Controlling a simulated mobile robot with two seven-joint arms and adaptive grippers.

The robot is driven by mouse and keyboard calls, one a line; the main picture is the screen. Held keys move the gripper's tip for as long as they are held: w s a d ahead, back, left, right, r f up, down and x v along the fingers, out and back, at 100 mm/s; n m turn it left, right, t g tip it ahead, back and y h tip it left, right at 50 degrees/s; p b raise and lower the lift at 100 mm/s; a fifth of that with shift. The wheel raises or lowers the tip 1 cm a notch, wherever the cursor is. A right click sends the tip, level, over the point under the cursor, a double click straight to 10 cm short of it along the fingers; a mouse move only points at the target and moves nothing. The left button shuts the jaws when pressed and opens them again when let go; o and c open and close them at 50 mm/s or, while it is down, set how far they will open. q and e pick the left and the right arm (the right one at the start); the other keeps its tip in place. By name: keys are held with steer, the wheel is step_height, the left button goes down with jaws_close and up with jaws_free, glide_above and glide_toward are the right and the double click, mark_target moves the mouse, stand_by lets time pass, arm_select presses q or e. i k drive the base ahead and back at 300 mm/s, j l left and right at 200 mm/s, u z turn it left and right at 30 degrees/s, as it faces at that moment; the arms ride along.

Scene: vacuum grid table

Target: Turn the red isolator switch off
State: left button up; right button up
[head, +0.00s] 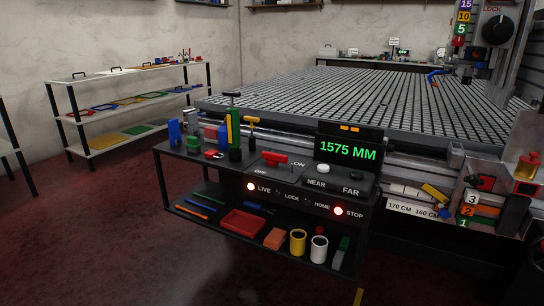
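The red isolator switch (274,158) sits on the top of a dark console cart (225,172), with an OFF label in front of it to the left and an ON label to its right. Its red handle lies roughly crosswise; which label it is set to is hard to tell at this size. A LIVE lamp (251,187) on the cart's front glows. Neither of my grippers is in view.
A display reading 1575 MM (348,149) and a NEAR/FAR control (322,169) stand right of the switch. Several tools crowd its left, including a yellow-topped T-handle (252,121). A large grid table (350,95) lies behind. Red floor is open in front.

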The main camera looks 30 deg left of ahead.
mark_target(272, 159)
steer(key=i+j, duration=0.2)
steer(key=j, duration=0.15)
steer(key=i+j, duration=0.15)
steer(key=j, duration=0.25)
steer(key=i+j, duration=0.2)
steer(key=j, duration=0.15)
steer(key=i+j, duration=0.2)
steer(key=j, duration=0.2)
steer(key=i+j, duration=0.2)
steer(key=j, duration=0.15)
steer(key=i+j, duration=0.15)
steer(key=j, duration=0.25)
steer(key=i+j, duration=0.2)
steer(key=j, duration=0.15)
steer(key=i+j, duration=0.2)
steer(key=j, duration=0.2)
steer(key=k+u, duration=0.2)
steer(key=k, duration=0.6)
